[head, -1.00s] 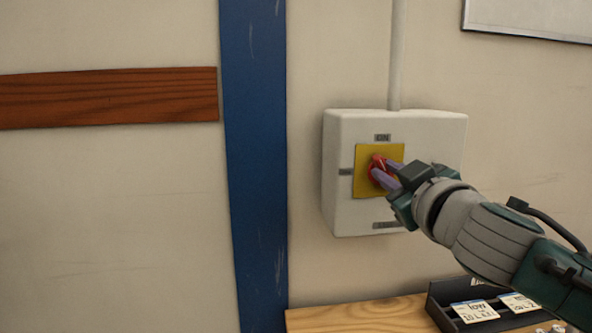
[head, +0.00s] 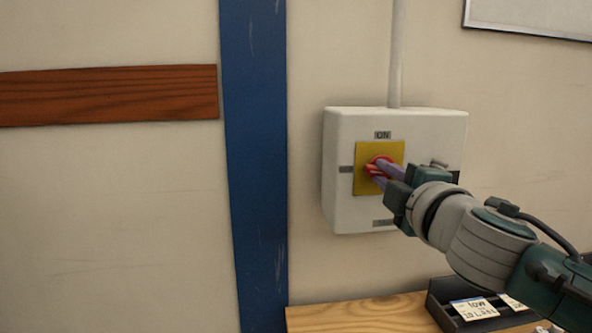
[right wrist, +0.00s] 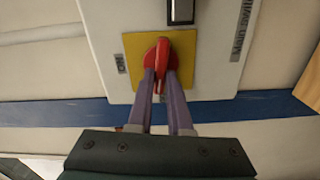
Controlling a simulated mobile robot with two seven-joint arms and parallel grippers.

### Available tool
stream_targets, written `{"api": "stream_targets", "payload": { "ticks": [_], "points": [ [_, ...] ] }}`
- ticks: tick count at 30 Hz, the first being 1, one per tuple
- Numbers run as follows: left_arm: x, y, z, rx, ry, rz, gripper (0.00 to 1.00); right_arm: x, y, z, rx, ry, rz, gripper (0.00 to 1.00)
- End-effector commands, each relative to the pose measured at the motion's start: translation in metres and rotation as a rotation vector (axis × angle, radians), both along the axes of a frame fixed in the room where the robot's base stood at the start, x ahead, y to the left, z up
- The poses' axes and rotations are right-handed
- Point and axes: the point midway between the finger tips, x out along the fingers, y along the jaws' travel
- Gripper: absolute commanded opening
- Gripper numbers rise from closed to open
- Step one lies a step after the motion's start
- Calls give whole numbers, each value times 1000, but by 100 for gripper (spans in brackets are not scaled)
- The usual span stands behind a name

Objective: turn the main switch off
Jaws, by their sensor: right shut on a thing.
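The main switch is a white box (head: 345,212) on the wall with a yellow plate (head: 361,186) and a red rotary knob (head: 374,169). An ON label (head: 382,135) sits above the plate; a small label (head: 346,170), unreadable here, sits to its left. My right gripper (head: 379,173) is shut on the red knob. In the right wrist view the two purple fingers straddle the knob's handle (right wrist: 162,55). The handle lies about level in the head view, across the ON direction, in line with the left label. My left gripper is not in view.
A grey conduit (head: 396,55) runs up from the box. A blue post (head: 254,170) stands to the left. Below is a wooden bench top (head: 350,315) with a dark tray (head: 437,308) holding cards.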

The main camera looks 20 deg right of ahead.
Motion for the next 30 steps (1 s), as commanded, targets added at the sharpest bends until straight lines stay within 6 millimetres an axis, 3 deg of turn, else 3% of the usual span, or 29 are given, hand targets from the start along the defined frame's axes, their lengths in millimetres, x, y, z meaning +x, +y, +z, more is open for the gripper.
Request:
{"api": "stream_targets", "payload": {
  "ticks": [11, 26, 27, 30],
  "points": [
    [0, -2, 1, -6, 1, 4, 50, 0, 0, -1, -143, 34, -1, 0],
    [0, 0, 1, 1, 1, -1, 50, 0, 0, -1, -163, 37, 0, 0],
    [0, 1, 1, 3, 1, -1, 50, 0, 0, -1, -163, 37, 0, 18],
    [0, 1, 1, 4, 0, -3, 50, 0, 0, -1, -162, 38, 0, 30]
  ]
}}
